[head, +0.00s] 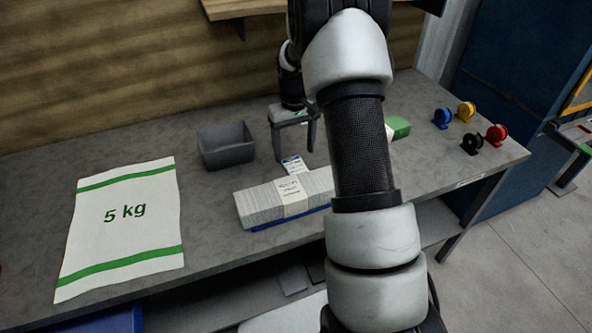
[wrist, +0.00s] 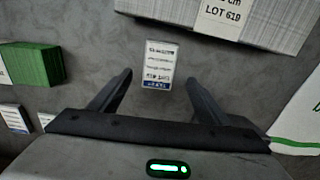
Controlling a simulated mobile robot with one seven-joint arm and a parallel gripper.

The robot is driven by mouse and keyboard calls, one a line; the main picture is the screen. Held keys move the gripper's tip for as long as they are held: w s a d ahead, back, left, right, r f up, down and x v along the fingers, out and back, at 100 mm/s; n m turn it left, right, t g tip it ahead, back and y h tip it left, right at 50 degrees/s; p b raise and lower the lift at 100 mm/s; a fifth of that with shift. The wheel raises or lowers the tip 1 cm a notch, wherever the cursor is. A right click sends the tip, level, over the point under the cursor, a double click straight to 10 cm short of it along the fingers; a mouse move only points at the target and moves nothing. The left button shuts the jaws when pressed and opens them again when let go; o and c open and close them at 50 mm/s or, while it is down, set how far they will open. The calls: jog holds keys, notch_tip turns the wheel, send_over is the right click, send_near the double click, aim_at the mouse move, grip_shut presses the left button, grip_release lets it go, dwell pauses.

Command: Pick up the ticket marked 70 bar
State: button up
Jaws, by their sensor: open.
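A small white ticket (wrist: 160,62) with printed lines and a blue strip lies flat on the bench. It also shows in the head view (head: 293,164), just behind the banded white stack. Its print is too blurred to tell whether it says 70 bar. My gripper (head: 295,150) is open and empty above the bench. In the wrist view its fingertips stand left and right of this ticket, apart from it. Two more white tickets, one at the left edge (wrist: 14,118) and one partly hidden by my gripper (wrist: 45,119), lie below the green stack; their print is unreadable.
A banded white stack (head: 262,205) lies in front of the ticket. A grey bin (head: 225,148) stands left of my gripper. A green stack (wrist: 36,66), a 5 kg sack (head: 125,215) and several coloured spools (head: 466,111) are on the bench (head: 215,225).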

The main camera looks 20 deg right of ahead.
aim_at(295, 166)
notch_tip(295, 166, down, 5)
jog(key=shift+d+f+b, duration=0.1)
jog(key=shift+f+b, duration=0.1)
jog(key=shift+b, duration=0.15)
jog(key=shift+r, duration=0.1)
jog(key=c, duration=1.2)
